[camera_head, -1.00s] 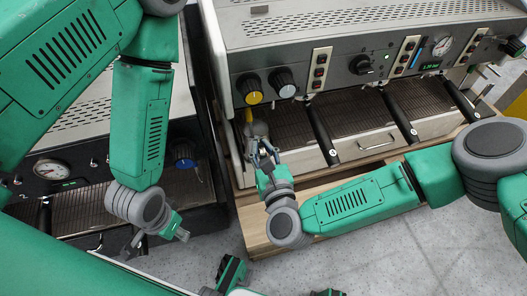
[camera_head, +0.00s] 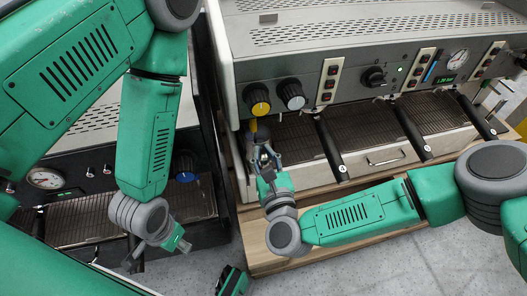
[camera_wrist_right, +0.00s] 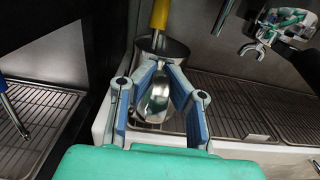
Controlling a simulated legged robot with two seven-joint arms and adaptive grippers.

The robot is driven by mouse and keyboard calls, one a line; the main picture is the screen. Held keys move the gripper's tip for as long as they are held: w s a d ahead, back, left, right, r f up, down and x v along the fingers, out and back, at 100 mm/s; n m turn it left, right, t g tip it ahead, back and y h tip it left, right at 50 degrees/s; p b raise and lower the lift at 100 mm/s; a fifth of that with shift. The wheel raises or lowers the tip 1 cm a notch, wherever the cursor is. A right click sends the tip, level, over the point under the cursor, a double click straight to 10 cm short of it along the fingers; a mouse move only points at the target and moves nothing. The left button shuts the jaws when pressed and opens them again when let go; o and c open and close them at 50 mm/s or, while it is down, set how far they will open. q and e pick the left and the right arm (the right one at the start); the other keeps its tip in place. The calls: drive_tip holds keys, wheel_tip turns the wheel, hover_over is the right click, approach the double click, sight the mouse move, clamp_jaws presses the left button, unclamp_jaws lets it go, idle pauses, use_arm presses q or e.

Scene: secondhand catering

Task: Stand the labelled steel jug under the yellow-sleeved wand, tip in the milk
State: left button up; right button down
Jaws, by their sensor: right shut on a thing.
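The steel jug (camera_wrist_right: 178,52) shows in the right wrist view, with its bright curved handle (camera_wrist_right: 157,101) towards me. My right gripper (camera_wrist_right: 156,80) is shut on the jug, its blue-padded fingers on either side of the handle. The yellow-sleeved wand (camera_wrist_right: 159,14) comes down over the jug's mouth; its tip and any milk are hidden. In the head view the wand (camera_head: 254,127) hangs below the yellow knob, just above my right gripper (camera_head: 263,158). No label can be read. My left gripper (camera_head: 180,243) is at lower left, empty, its jaws unclear.
The steel espresso machine (camera_head: 285,68) stands on a wooden board (camera_head: 245,226). Its drip grille (camera_wrist_right: 231,106) lies beside the jug. Black-handled portafilters (camera_head: 330,148) jut out to the right. A second, darker machine (camera_head: 70,216) with a blue knob stands close on the left.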

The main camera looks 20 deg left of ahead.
drive_tip(key=c, duration=1.6)
unclamp_jaws()
